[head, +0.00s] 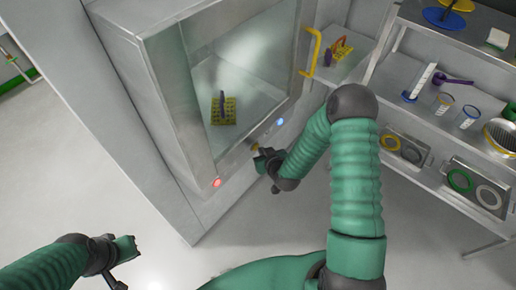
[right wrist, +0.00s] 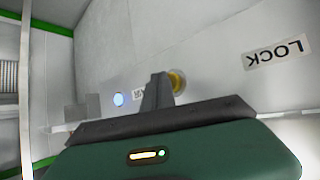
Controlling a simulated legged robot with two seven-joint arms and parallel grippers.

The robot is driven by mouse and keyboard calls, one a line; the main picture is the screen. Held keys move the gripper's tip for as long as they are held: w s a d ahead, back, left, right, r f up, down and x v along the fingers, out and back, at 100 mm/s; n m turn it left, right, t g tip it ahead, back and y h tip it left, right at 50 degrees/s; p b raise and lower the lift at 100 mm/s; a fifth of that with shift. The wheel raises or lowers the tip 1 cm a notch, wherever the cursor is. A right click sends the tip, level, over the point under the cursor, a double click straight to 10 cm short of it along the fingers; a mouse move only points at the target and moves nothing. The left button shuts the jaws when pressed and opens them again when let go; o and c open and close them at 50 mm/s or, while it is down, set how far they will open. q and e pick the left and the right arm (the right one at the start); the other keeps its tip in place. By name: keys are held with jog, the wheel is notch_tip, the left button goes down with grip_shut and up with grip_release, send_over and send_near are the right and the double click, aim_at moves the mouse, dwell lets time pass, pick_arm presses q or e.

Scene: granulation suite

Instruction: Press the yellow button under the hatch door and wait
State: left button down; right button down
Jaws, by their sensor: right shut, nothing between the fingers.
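The hatch door (head: 250,65) is a framed glass pane in a grey cabinet and looks shut, with a yellow handle (head: 313,52) on its right. The yellow button (head: 254,147) is on the panel below it, between a red light (head: 217,183) and a blue light (head: 280,121). My right gripper (head: 262,160) is shut and empty, its tips close to the button. In the right wrist view the fingertips (right wrist: 158,82) overlap the edge of the yellow button (right wrist: 178,82); I cannot tell whether they touch. My left gripper (head: 130,262) is low at left, away from the cabinet; its opening is unclear.
A yellow rack with a purple item (head: 223,109) shows behind the glass. A metal shelf unit (head: 385,75) with beakers and rings stands at right, near my right arm. A LOCK label (right wrist: 274,54) is beside the button. The floor at left is clear.

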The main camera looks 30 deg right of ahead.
dwell(0.3)
jog(key=shift+s+d, duration=0.3)
jog(key=shift+s, duration=0.5)
jog(key=shift+s+d, duration=0.3)
jog(key=shift+s, duration=0.45)
jog(key=shift+s+d, duration=0.35)
jog(key=shift+s, duration=0.45)
jog(key=shift+s+d, duration=0.3)
jog(key=shift+s, duration=0.45)
jog(key=s+a+r+n+g+y, duration=0.1)
jog(key=s+a+r+g, duration=0.7)
jog(key=s+a+r, duration=0.4)
jog(key=shift+s+r+n+y, duration=0.3)
jog(key=shift+s+r, duration=0.55)
jog(key=shift+r, duration=0.05)
